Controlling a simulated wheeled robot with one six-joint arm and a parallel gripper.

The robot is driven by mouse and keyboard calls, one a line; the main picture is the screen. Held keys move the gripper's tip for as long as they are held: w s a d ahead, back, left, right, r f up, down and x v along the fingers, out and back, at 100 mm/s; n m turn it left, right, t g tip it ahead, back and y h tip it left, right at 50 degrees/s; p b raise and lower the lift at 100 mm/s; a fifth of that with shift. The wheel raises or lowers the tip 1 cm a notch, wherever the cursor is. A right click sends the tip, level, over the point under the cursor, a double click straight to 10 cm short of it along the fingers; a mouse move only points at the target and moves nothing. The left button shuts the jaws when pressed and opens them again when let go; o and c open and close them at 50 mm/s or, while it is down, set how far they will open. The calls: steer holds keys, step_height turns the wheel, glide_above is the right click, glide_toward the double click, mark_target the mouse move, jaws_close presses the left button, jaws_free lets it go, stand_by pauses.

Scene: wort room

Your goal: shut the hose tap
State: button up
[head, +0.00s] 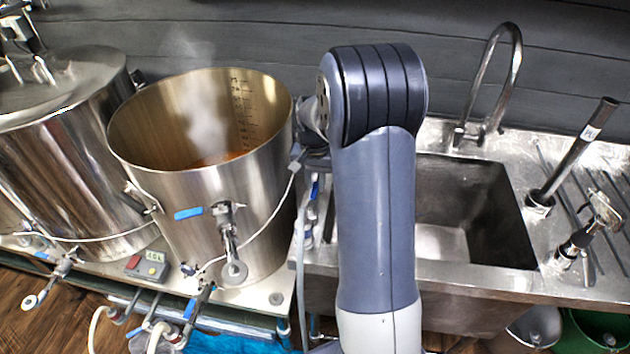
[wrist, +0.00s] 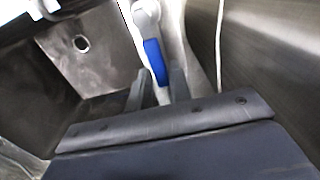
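A tap with a blue lever (head: 315,187) stands between the steaming pot and the sink in the head view, partly hidden by my arm. It looks to be the hose tap, with a pale hose hanging beside it. In the wrist view a blue lever (wrist: 155,60) on a grey metal body lies just ahead of my gripper (wrist: 159,84). The two dark fingers are apart, with the lever's lower end at the gap between them. I cannot tell whether they touch it. In the head view my arm hides most of the gripper.
The open steaming pot (head: 255,185) stands close left of the tap, with its own blue-handled valve (head: 188,213) in front. The steel sink (head: 475,270) with a curved faucet (head: 513,65) is on the right. A cable hangs down the pot's side.

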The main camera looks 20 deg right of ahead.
jaws_close()
steer(key=shift+d, duration=0.15)
steer(key=m, duration=0.1)
steer(key=s+d+m, duration=0.1)
steer(key=m, duration=0.2)
steer(key=shift+s+d+m, duration=0.25)
steer(key=shift+s+m, duration=0.1)
steer(key=shift+m, duration=0.05)
steer(key=s+m+b, duration=0.1)
steer(key=s+m, duration=0.5)
steer(key=m, duration=0.7)
steer(key=shift+s, duration=0.2)
steer(key=shift+a, duration=0.1)
stand_by(0.4)
steer(key=shift+o, duration=2.1)
jaws_free()
